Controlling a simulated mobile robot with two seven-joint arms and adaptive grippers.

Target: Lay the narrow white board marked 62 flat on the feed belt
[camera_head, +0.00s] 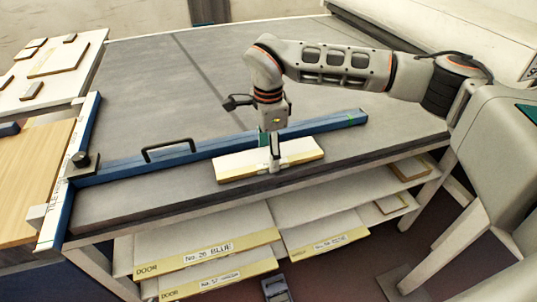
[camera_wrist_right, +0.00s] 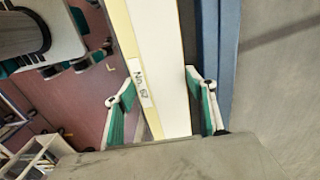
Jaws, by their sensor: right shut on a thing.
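The narrow white board (camera_head: 232,163) has a yellowish front edge. In the right wrist view the board (camera_wrist_right: 165,60) carries a label reading No. 62 on that edge. My right gripper (camera_head: 272,158) points down at the middle of the board, with one finger in front of its long edge. In the wrist view the green-padded fingers (camera_wrist_right: 161,108) are on either side of the board, shut on it. The board looks level, at the front edge of the wide grey surface (camera_head: 180,75), apparently the feed belt; I cannot tell whether it touches. My left gripper is not in view.
A long blue bar (camera_head: 325,124) with a black handle (camera_head: 168,148) lies just behind the board. Another blue bar (camera_head: 62,205) runs along the left side. Labelled door panels (camera_head: 205,250) lie on shelves below. Small pieces lie on a white table (camera_head: 85,48). The grey surface behind the bar is clear.

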